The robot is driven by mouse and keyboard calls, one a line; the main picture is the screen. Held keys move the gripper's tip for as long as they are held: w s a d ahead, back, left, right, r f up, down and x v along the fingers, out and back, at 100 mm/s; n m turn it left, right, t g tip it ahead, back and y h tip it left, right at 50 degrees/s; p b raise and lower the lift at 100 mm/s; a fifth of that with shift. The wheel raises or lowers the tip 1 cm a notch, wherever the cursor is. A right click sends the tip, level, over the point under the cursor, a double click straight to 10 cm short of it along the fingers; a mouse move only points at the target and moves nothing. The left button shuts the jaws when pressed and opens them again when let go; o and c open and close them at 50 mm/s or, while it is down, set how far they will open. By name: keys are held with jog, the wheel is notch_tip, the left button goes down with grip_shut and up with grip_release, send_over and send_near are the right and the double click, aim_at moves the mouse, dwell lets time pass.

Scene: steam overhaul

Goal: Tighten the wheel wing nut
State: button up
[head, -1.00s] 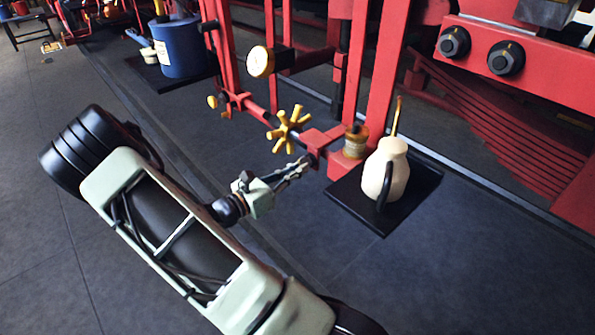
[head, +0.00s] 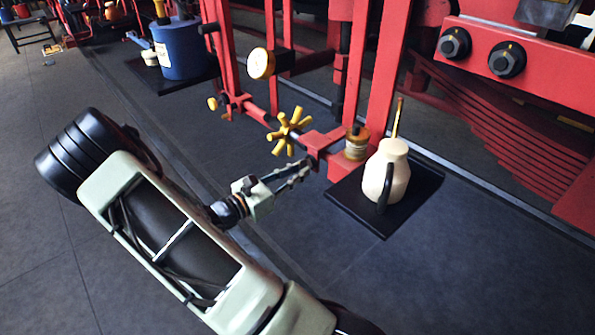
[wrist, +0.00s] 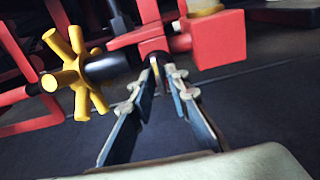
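The yellow wheel wing nut (head: 288,131), a hub with several stubby spokes, sits on the red frame in the head view. It also shows at upper left in the wrist view (wrist: 77,72), on a black shaft. My gripper (head: 304,168) is just below and right of it, in front of the red bracket. In the wrist view my gripper (wrist: 158,72) points at the bracket's end, with the wheel off to its left and not touched. The fingers look apart, with a narrow gap at the tips and nothing held between them.
A cream oil can (head: 386,172) stands on a black mat (head: 352,208) right of my gripper. A brass cup (head: 356,143) sits on the red bracket (head: 322,141). A blue can (head: 180,50) stands at back left. The floor in front is clear.

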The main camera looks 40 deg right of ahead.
dwell(0.3)
jog(key=s+a, duration=0.1)
jog(key=a, duration=1.1)
